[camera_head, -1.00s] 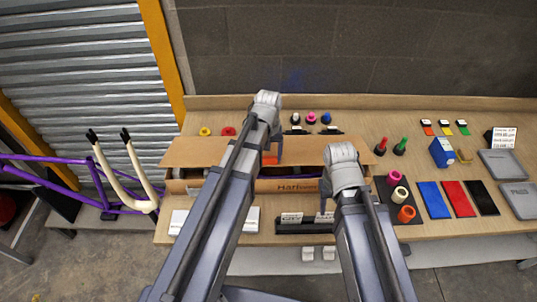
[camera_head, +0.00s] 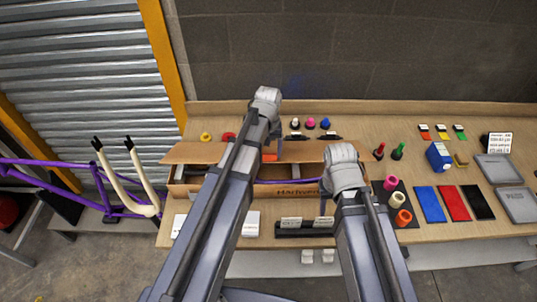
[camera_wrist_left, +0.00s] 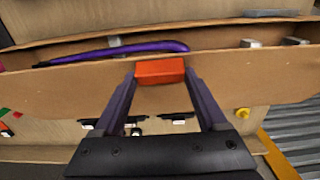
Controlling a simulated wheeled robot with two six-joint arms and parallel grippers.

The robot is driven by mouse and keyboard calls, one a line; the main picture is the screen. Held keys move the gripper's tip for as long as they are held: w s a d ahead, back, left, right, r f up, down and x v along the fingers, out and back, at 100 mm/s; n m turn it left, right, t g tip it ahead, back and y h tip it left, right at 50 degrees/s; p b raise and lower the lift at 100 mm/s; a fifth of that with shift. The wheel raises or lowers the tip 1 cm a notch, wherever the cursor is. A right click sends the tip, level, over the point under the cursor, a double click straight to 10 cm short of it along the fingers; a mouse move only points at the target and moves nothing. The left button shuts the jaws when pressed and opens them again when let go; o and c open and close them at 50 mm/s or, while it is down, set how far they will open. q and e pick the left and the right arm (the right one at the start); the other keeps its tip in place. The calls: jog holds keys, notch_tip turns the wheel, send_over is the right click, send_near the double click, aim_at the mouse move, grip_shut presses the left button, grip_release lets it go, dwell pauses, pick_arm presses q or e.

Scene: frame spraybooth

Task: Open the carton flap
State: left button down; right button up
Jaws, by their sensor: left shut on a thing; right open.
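The carton (camera_head: 262,194) is a long brown box on the workbench, with printed lettering on its front. Its top is open, and a purple tube (camera_wrist_left: 125,52) shows inside. The carton flap (camera_head: 205,152) is a wide brown panel along the carton's back side, leaning back away from the opening; it also shows in the left wrist view (camera_wrist_left: 60,88). An orange block (camera_wrist_left: 160,71) sits at the flap's edge. My left gripper (camera_head: 272,152) is shut on this orange block. My right gripper (camera_head: 327,207) is open in front of the carton; its fingertips are partly hidden.
A black card holder (camera_head: 290,232) stands in front of the carton. Small coloured caps (camera_head: 310,123) stand behind it. Bottles (camera_head: 398,151), a blue box (camera_head: 439,156) and coloured panels (camera_head: 453,203) lie to the right. A purple frame with a cream fork (camera_head: 130,185) stands left of the bench.

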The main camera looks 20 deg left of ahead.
pick_arm(q)
jog(key=w+a+r+g+p, duration=0.2)
jog(key=w+r, duration=0.1)
jog(key=w, duration=0.6)
jog(key=w+a+r+g+h+p, duration=0.1)
jog(key=w+a+r+g+p, duration=0.1)
jog(key=w, duration=0.7)
jog(key=shift+w+a+r, duration=0.15)
jog(key=shift+a+r, duration=0.5)
jog(key=shift+r, duration=0.55)
jog(key=shift+c, duration=1.8)
grip_release()
jog(key=o, duration=0.4)
jog(key=shift+w+f+p, duration=0.1)
jog(key=shift+w+p, duration=0.05)
jog(key=shift+p, duration=0.15)
jog(key=shift+c, duration=0.2)
jog(key=shift+r, duration=0.2)
